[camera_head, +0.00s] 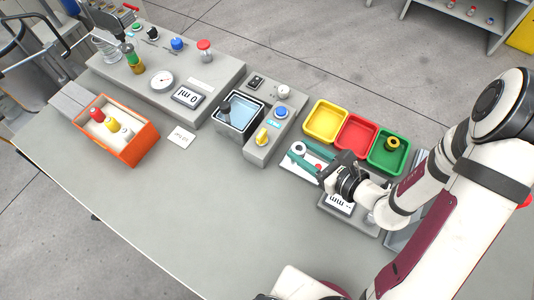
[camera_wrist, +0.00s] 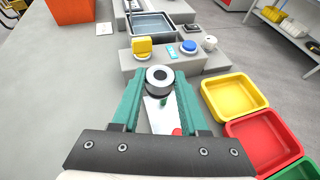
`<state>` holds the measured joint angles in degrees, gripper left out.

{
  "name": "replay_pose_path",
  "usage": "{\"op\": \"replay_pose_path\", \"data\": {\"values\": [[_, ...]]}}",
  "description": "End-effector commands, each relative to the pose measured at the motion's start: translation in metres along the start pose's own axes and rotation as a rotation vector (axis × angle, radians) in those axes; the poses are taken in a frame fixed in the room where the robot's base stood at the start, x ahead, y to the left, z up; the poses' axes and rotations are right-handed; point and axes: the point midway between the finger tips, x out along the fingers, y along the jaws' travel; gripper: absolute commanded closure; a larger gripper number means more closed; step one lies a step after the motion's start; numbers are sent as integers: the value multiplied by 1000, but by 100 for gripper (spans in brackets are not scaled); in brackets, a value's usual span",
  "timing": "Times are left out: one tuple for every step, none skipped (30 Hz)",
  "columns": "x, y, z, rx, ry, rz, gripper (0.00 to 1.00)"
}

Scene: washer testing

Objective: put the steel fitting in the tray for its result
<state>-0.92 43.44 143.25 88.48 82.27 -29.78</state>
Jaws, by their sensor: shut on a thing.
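The steel fitting (camera_wrist: 160,80) is a short grey cylinder with a pale ring top and a dark centre hole. My gripper (camera_wrist: 160,95), with teal fingers, is shut on it at the fingertips. In the head view the fitting (camera_head: 299,147) shows at the ends of the fingers, left of the trays. The yellow tray (camera_head: 309,116), red tray (camera_head: 341,147) and green tray (camera_head: 373,160) stand in a row behind and right of my gripper. The yellow and red trays look empty. A yellow-and-black fitting (camera_head: 392,144) sits in the green tray.
A white plate with a red spot (camera_wrist: 176,132) lies below the fingers. A grey block with buttons and a yellow knob (camera_head: 262,137) and a water basin (camera_head: 240,112) stand to the left. An orange box (camera_head: 140,146) of fittings is farther left. The table's front is clear.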

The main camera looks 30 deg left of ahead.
Motion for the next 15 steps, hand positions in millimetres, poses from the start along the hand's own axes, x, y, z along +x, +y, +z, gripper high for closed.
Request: {"op": "replay_pose_path", "data": {"values": [[8,20,-18,8,5,21,100],[10,30,-26,2,4,29,100],[13,41,-34,-4,3,37,100],[14,47,-39,-10,1,43,100],[15,52,-43,-15,0,48,100],[16,57,-48,-20,-1,53,100],[17,60,-51,-23,-2,56,100],[18,62,-56,-25,-2,58,100],[21,63,-63,-26,-2,60,100],[23,63,-67,-27,-2,60,100],[24,63,-71,-29,-3,59,100],[26,63,-75,-29,-3,59,100],[27,63,-78,-31,-4,59,100],[28,62,-79,-32,-4,59,100],[28,62,-80,-33,-4,58,100]]}}
